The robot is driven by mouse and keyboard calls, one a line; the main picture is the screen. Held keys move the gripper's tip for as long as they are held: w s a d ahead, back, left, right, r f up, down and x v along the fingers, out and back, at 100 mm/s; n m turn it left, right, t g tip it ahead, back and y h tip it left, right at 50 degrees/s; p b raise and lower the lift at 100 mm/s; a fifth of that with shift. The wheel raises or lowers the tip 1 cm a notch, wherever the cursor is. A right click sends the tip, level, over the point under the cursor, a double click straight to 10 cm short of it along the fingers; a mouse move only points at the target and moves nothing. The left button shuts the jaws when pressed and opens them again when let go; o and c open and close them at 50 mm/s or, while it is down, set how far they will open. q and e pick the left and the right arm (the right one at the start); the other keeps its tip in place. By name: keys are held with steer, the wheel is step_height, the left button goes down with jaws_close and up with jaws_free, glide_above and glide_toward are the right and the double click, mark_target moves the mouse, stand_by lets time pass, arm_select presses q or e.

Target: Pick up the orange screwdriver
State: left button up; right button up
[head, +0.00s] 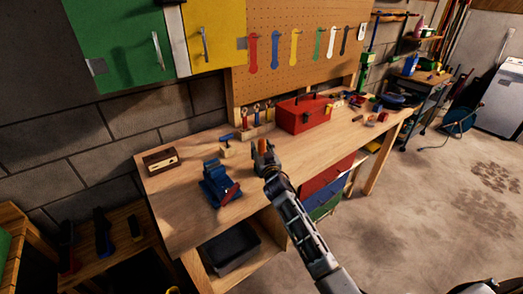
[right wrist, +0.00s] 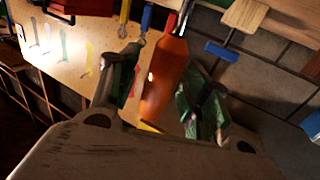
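The orange screwdriver (right wrist: 165,78) shows large in the right wrist view, its handle between my right fingers and its metal shaft pointing away from the palm. My right gripper (right wrist: 160,95) has a finger pad against each side of the handle and looks shut on it. In the head view my right gripper (head: 265,154) is above the workbench, in front of the tool rack, with a bit of the orange handle (head: 263,144) showing between its fingers. The shaft's tip is hidden there. My left gripper is in neither view.
On the workbench (head: 185,220), a blue vise (head: 216,184) stands left of my right gripper and a red toolbox (head: 303,114) behind it to the right. A rack with upright tools (head: 257,130) is at the wall. A wooden box (head: 161,159) lies far left.

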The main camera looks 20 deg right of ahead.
jaws_close()
steer(key=shift+r, duration=0.15)
steer(key=shift+r, duration=4.9)
steer(key=shift+r+p, duration=0.1)
steer(key=shift+p, duration=0.2)
steer(key=shift+r+p, duration=2.45)
steer(key=shift+r, duration=0.45)
